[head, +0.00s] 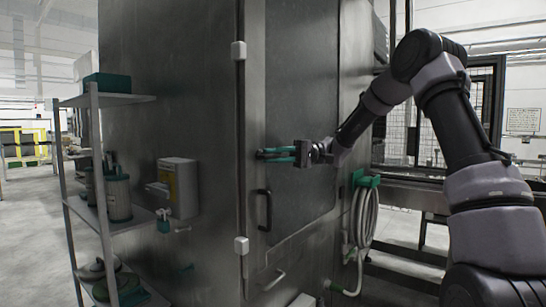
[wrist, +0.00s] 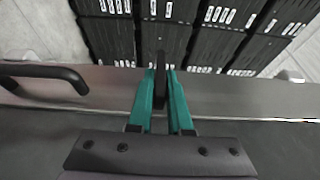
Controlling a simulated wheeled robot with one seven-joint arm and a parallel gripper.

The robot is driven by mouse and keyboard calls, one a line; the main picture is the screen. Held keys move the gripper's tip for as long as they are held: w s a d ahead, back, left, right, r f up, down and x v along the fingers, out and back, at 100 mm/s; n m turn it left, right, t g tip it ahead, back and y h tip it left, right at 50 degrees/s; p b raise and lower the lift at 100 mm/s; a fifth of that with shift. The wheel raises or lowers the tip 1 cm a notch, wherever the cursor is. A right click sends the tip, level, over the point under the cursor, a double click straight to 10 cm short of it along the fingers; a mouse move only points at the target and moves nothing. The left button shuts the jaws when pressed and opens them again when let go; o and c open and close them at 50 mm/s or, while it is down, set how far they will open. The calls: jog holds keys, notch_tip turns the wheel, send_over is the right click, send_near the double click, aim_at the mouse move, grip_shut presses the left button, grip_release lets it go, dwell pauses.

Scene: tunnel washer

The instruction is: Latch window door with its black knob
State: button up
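The window door (head: 293,85) is a tall grey panel on the steel cabinet and looks flush with its front. My gripper (head: 262,154) is at the door's left edge, above a black bar handle (head: 264,210). In the wrist view, the teal fingers of my gripper (wrist: 160,78) stand close on both sides of a narrow black piece, which looks like the black knob (wrist: 160,60). The fingers appear to touch it. In the head view the fingers mostly hide the knob. The bar handle also shows at the left of the wrist view (wrist: 50,74).
A metal shelf (head: 110,100) with green-labelled containers stands at the left. A dispenser box (head: 177,187) is on the cabinet side. A coiled white hose (head: 363,222) hangs right of the door. Several black crates (wrist: 215,45) show beyond the door edge in the wrist view.

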jog(key=o, duration=0.3)
jog(key=shift+d, duration=0.1)
jog(key=v, duration=1)
jog(key=shift+w+d, duration=0.25)
jog(key=shift+d, duration=0.05)
jog(key=shift+s, duration=0.1)
